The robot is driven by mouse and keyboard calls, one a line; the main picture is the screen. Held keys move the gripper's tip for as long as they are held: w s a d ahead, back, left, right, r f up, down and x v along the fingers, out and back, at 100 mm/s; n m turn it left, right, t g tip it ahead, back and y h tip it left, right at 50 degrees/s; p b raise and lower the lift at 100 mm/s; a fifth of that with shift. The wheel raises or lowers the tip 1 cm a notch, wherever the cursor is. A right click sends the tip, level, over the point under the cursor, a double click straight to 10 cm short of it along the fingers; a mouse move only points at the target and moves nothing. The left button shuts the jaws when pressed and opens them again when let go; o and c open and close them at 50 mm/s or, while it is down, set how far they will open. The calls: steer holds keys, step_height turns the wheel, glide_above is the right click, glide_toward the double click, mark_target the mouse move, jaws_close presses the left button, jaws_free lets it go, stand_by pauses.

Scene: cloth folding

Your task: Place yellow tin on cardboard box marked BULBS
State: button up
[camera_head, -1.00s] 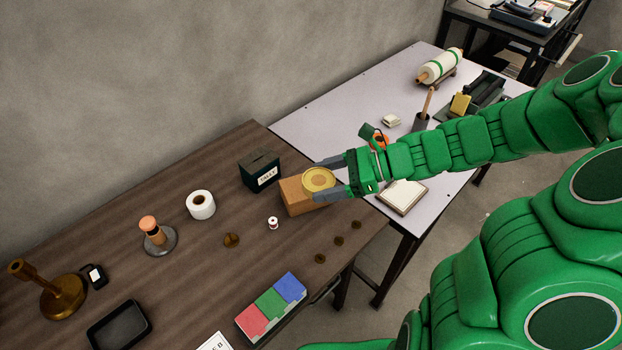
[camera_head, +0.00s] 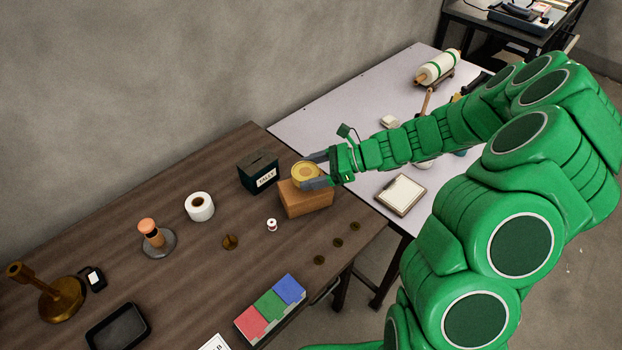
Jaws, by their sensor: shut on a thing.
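A round yellow tin (camera_head: 306,173) is between the fingers of my gripper (camera_head: 312,172), which is shut on it. The tin is at the top of a brown cardboard box (camera_head: 308,202) on the wooden table, over its left and back part. I cannot tell whether the tin touches the box top or is slightly above it. No BULBS marking is readable on the faces of the box that show. My gripper reaches in from the right, and its near finger hides part of the box top.
A black box with a white label (camera_head: 260,172) stands close behind and left of the cardboard box. A white roll (camera_head: 199,206), a small spool (camera_head: 272,224) and several brown discs lie nearby. The pale table (camera_head: 330,105) adjoins at the right.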

steer(key=shift+w+a+f, duration=0.1)
steer(key=shift+w+f, duration=0.25)
steer(key=shift+f, duration=1.55)
steer(key=shift+f, duration=0.1)
steer(key=o, duration=1.3)
